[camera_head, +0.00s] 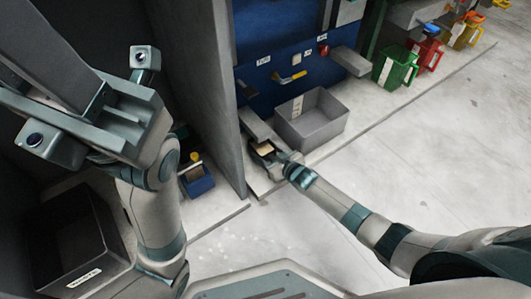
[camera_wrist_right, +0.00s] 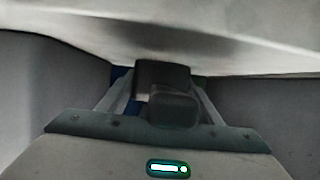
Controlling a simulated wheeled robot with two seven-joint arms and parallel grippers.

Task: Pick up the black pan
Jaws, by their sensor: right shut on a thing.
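My right gripper (camera_head: 263,149) is low beside the grey partition, left of the grey bin. In the right wrist view its fingers are shut on a dark, blocky part (camera_wrist_right: 165,82), which I take to be the handle of the black pan. A pale surface lies just beyond it and hides the rest. In the head view the pan is not clearly told apart from the gripper. My left arm rises at the left; its gripper (camera_head: 75,70) is close to the head camera and its fingertips are not clear.
A grey open bin (camera_head: 310,118) stands just right of my right gripper. A grey partition (camera_head: 205,90) is at its left. A yellow-handled tool (camera_head: 290,77) hangs on the blue board (camera_head: 262,40). A black bin (camera_head: 85,270) is at lower left. The floor at right is clear.

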